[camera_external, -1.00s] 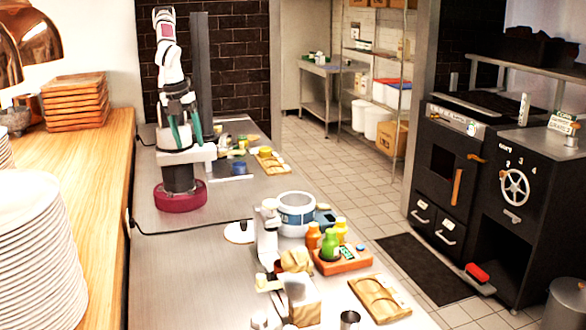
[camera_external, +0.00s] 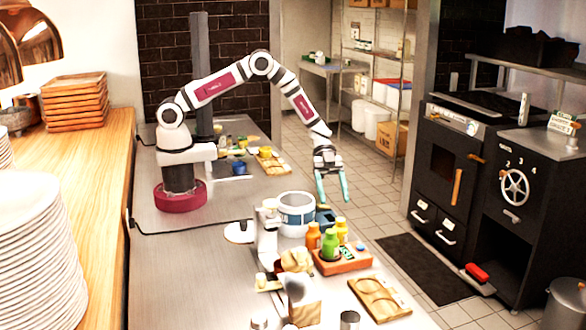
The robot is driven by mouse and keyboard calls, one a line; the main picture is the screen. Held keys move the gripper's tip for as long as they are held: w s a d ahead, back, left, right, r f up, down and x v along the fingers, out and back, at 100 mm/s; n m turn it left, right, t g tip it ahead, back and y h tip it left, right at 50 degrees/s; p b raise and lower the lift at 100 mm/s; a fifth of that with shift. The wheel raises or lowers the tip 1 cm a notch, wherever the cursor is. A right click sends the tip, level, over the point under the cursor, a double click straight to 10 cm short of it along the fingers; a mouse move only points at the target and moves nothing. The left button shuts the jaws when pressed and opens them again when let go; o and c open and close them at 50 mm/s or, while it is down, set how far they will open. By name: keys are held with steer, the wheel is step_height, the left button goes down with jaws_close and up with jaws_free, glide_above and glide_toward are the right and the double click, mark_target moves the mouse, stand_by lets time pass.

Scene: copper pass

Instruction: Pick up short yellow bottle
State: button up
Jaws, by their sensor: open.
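A yellow bottle (camera_external: 341,231) stands in an orange-red tray (camera_external: 345,264) on the steel counter, partly hidden by its neighbours. An orange bottle (camera_external: 313,239) and a green bottle (camera_external: 329,246) stand in the same tray, to its left and front. My gripper (camera_external: 334,198) points down with its two teal fingers spread apart and nothing between them. It shows just above the bottles in the picture, apart from the yellow bottle; its exact distance cannot be told from this one view.
A blue and white round pot (camera_external: 296,214) stands left of the bottles, close to my gripper. A wooden board (camera_external: 379,298) lies in front right. A white upright device (camera_external: 267,235) stands left. Small items sit at the back of the counter.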

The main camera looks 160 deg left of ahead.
mark_target(341, 219)
steer(key=x, duration=0.9)
steer(key=shift+w+r, duration=0.2)
steer(key=shift+w, duration=0.2)
jaws_close()
